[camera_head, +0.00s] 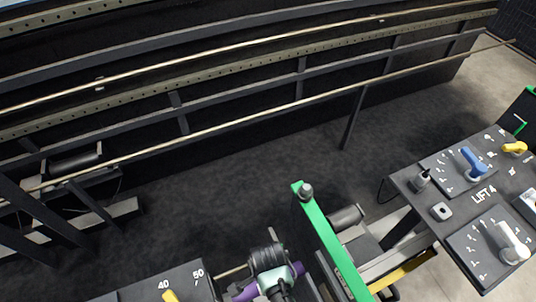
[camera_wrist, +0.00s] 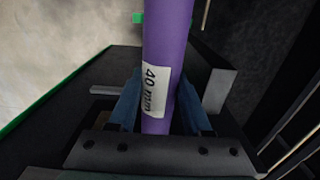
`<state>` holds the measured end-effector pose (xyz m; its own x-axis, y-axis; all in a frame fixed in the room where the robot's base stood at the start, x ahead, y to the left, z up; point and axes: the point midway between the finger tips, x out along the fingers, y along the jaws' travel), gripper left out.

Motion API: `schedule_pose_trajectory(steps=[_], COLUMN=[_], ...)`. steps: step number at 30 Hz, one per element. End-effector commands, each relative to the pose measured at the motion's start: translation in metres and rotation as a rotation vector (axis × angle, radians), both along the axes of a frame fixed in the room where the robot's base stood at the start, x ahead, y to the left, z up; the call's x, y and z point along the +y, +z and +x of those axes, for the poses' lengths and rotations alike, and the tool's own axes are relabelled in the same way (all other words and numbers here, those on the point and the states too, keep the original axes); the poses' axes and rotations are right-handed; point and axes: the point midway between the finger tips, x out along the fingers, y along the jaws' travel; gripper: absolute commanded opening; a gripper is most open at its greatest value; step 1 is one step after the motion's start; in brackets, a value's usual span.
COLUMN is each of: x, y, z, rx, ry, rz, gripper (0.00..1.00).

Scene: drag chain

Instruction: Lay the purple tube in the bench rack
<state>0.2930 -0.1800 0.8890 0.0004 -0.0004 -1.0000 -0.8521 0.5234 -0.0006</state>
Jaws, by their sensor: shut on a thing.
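The purple tube (camera_wrist: 167,40) runs up through the middle of the wrist view, with a white label reading "40 mm" on it. My gripper (camera_wrist: 160,105) has its two blue fingers on either side of the tube and is shut on it. In the head view, a short part of the purple tube (camera_head: 246,292) shows at the bottom edge, beside my gripper (camera_head: 276,284). Most of the tube is hidden or out of frame there. I cannot tell which structure is the bench rack; a dark panel marked "40" and "50" (camera_head: 180,285) stands at the bottom.
A green upright bar (camera_head: 322,236) stands close to the right of my gripper. A control panel marked "LIFT 4" (camera_head: 460,200) with knobs is at the right. Long dark rails (camera_head: 250,70) cross the back. Dark floor (camera_head: 220,190) lies open between.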

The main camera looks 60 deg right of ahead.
Motion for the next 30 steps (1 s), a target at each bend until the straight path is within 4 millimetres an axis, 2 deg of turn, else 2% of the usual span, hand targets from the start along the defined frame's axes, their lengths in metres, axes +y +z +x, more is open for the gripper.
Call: schedule_pose_trajectory(steps=[1, 6, 24, 30], x=[0.000, 0.000, 0.000, 0.000], y=[0.014, 0.042, 0.130, 0.151], z=[0.000, 0.000, 0.000, 0.001], rx=[-0.001, 0.000, -0.001, -0.003], ry=[0.000, 0.001, 0.001, 0.001], rz=[-0.001, 0.000, -0.001, -0.002], gripper=[0.00, 0.00, 0.00, 0.00])
